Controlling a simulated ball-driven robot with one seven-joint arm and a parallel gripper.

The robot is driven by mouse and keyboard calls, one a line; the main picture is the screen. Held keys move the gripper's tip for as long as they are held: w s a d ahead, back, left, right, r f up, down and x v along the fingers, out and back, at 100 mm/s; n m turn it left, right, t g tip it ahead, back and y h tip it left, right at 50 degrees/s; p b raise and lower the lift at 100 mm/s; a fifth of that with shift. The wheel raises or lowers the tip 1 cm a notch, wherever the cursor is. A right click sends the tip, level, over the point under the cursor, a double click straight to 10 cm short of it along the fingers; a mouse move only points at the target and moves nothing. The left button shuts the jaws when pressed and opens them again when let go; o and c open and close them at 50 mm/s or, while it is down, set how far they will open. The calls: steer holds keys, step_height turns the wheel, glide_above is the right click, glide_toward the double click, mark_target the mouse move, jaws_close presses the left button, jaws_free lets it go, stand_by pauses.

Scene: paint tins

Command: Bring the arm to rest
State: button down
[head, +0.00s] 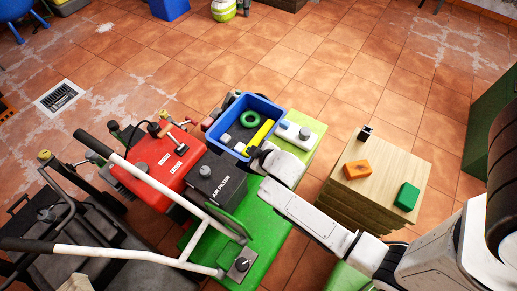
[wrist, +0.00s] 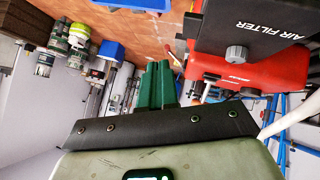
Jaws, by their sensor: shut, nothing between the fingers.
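In the head view my white arm reaches from the lower right toward the middle. My gripper (head: 255,157) shows there as a dark end, beside the near right edge of the blue bin and right of the air filter box; its fingertips are hard to make out. In the wrist view the two green fingers of my gripper (wrist: 156,84) lie together, shut, with nothing seen between them.
The blue bin (head: 219,130) holds a green ring and a yellow item. A red and green machine (head: 262,226) with a black air filter box (head: 214,180) stands left of my arm. A wooden stand (head: 376,160) with an orange block (head: 356,170) and a green block (head: 407,196) is at right.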

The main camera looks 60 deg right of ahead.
steer(key=shift+s+r, duration=1.1)
steer(key=shift+r, duration=0.05)
steer(key=s+a+r+m+g+y, duration=0.1)
steer(key=s+a+r+g, duration=0.2)
steer(key=s, duration=0.4)
steer(key=s+a+r+m+g+y, duration=0.1)
steer(key=s+a+r+g+y, duration=0.1)
steer(key=s+a+g, duration=0.3)
steer(key=s+a+r, duration=0.1)
steer(key=s, duration=0.2)
steer(key=shift+s+a+r, duration=0.25)
steer(key=shift+a+r, duration=0.05)
steer(key=shift+a, duration=0.1)
steer(key=shift+s, duration=0.15)
